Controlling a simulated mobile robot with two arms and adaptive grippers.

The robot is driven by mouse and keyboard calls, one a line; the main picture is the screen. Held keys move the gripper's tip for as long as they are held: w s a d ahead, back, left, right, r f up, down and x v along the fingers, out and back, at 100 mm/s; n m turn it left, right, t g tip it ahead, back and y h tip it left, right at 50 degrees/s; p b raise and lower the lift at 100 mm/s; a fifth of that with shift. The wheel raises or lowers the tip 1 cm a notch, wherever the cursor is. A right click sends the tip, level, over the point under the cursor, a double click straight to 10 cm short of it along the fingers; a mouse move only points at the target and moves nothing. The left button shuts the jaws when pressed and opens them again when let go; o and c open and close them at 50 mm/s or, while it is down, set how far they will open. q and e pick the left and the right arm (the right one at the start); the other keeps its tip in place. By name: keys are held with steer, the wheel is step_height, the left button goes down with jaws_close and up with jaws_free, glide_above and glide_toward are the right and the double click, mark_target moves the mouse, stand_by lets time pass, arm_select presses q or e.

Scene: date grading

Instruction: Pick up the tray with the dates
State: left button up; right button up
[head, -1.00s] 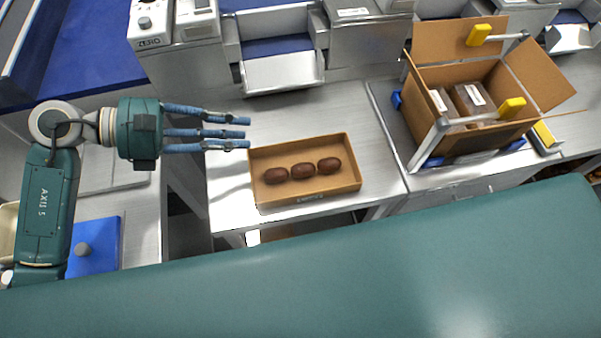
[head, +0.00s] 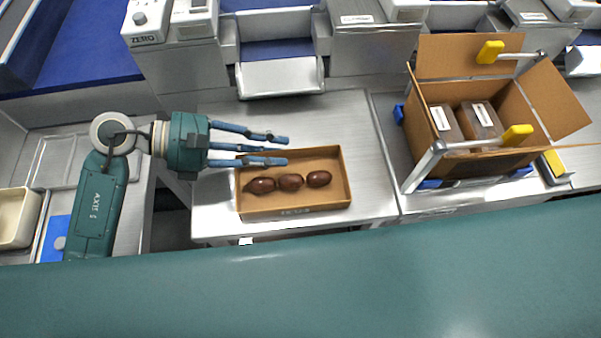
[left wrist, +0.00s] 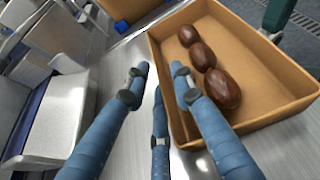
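The tray (head: 334,197) is a shallow brown open box on the steel table. Three dark brown dates (head: 290,182) lie in it in a row; they also show in the left wrist view (left wrist: 222,89). My left gripper (head: 281,150) is open, its blue fingers spread and empty, over the tray's back left part in the head view. In the left wrist view, one finger overlaps the tray (left wrist: 268,95), and the other two show outside its near wall. I cannot tell whether any finger touches it. My right gripper is not in view.
An open cardboard box (head: 552,100) with packed containers stands in a frame with yellow handles at the right. Grey machines (head: 280,78) line the back. Steel tabletop (head: 375,185) is bare right of the tray. A blue-topped item (head: 53,235) is at far left.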

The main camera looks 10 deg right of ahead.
arm_select(q)
steer(key=shift+x, duration=1.15)
steer(key=shift+w+a+r, duration=0.1)
steer(key=shift+a+r, duration=0.1)
steer(key=shift+a, duration=0.1)
steer(key=shift+c, duration=0.8)
steer(key=shift+a, duration=0.2)
steer(key=c, duration=0.4)
steer(key=shift+d, duration=0.25)
jaws_close()
steer(key=shift+a+r, duration=0.1)
